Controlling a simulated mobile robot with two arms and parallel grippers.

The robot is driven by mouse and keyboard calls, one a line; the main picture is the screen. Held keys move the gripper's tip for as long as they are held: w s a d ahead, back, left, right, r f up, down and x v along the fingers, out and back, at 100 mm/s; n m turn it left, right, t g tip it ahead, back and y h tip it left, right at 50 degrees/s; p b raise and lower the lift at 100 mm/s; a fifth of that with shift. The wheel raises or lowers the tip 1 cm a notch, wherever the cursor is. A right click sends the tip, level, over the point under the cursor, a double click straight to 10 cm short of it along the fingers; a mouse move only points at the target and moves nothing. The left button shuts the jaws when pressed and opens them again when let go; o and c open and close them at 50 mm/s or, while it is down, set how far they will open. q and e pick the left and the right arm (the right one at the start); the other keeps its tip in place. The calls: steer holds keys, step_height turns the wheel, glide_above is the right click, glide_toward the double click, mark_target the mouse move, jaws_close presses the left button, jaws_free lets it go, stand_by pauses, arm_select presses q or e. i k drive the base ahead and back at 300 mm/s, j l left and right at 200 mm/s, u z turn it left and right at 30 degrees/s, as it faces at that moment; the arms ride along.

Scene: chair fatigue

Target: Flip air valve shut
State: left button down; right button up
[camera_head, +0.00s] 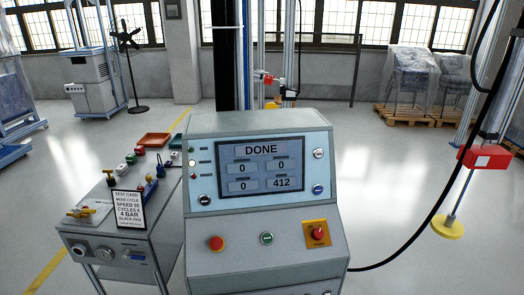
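I cannot tell for certain which part is the air valve. On the grey side cart at the left, a yellow-handled fitting (80,212) sits on a light plate on the top. On the cart's front face are a round gauge-like dial (79,249), a round knob-like part (104,254) and a small blue lever-like part (133,255), which looks roughly level. They are too small to read. Neither of my grippers shows in the head view.
The grey console (260,150) stands in front, its screen (261,165) reading DONE. A text card (129,209) and an orange tray (154,140) are on the cart.

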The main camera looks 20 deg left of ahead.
mark_target(85, 211)
steer(key=i+j+u, duration=0.1)
steer(key=u, duration=0.7)
steer(key=i+u, duration=0.2)
steer(key=u, duration=0.2)
steer(key=i+u, duration=0.1)
steer(key=u, duration=0.35)
steer(key=i+u, duration=0.1)
steer(key=u, duration=0.3)
